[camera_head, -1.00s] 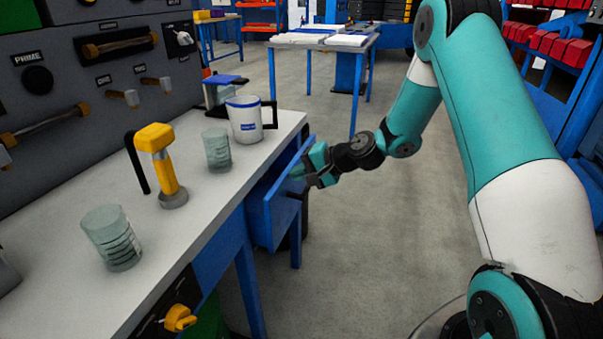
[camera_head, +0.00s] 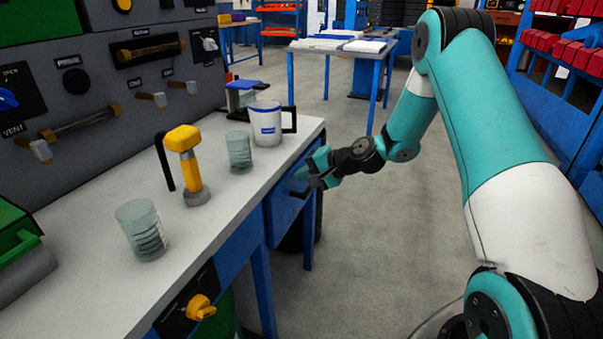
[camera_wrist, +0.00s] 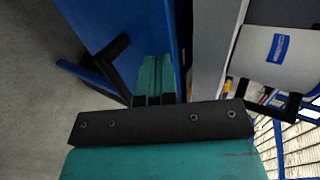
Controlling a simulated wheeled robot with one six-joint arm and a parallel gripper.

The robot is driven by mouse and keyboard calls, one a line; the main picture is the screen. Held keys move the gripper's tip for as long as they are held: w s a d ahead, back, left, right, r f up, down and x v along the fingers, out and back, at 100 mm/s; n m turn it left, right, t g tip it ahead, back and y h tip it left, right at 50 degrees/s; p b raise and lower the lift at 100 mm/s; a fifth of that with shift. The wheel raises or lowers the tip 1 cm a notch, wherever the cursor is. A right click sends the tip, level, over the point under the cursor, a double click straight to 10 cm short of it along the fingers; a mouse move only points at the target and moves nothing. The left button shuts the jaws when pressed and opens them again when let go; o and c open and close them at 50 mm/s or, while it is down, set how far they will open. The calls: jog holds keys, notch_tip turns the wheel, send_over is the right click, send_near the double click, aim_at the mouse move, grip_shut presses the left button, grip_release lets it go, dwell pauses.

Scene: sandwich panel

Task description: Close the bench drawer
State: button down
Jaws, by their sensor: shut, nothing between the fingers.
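The blue bench drawer (camera_head: 286,208) is under the right end of the white bench top. Its front sits close to the bench edge, and I cannot tell whether a small gap is left. Its black handle (camera_head: 299,193) shows on the front, and also in the wrist view (camera_wrist: 112,55). My gripper (camera_head: 312,172) is at the upper part of the drawer front, above the handle. In the wrist view its teal fingers (camera_wrist: 155,78) are together and empty, against or just before the blue front (camera_wrist: 135,25). Exact contact is hidden.
On the bench top (camera_head: 95,225) stand a white mug (camera_head: 266,128), two glass beakers (camera_head: 239,152) (camera_head: 141,230) and a yellow-headed tool (camera_head: 188,165). A yellow knob (camera_head: 200,307) sticks out of the bench front.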

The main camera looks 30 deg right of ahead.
jog(key=f+p+v, duration=0.1)
jog(key=p+v, duration=0.1)
jog(key=v, duration=1.1)
jog(key=s+a+r+n+g, duration=0.3)
jog(key=s+a+r+n, duration=0.15)
jog(key=a, duration=0.45)
jog(key=s+a+r+n+g, duration=0.3)
jog(key=s+a+r+n, duration=0.15)
jog(key=a, duration=0.45)
jog(key=s+a+r+n+g+h, duration=0.2)
jog(key=s+a+n, duration=0.15)
jog(key=s, duration=0.55)
jog(key=s+a+r+n+g+h, duration=0.1)
jog(key=s+a+r+n, duration=0.15)
jog(key=s+n, duration=0.45)
notch_tip(320, 180, up, 21)
jog(key=s+m+p, duration=0.1)
jog(key=m+p, duration=0.1)
jog(key=p, duration=1.9)
jog(key=shift+s+a+f, duration=0.2)
jog(key=shift+s+a, duration=0.05)
jog(key=shift+s, duration=0.15)
jog(key=shift+m, duration=0.25)
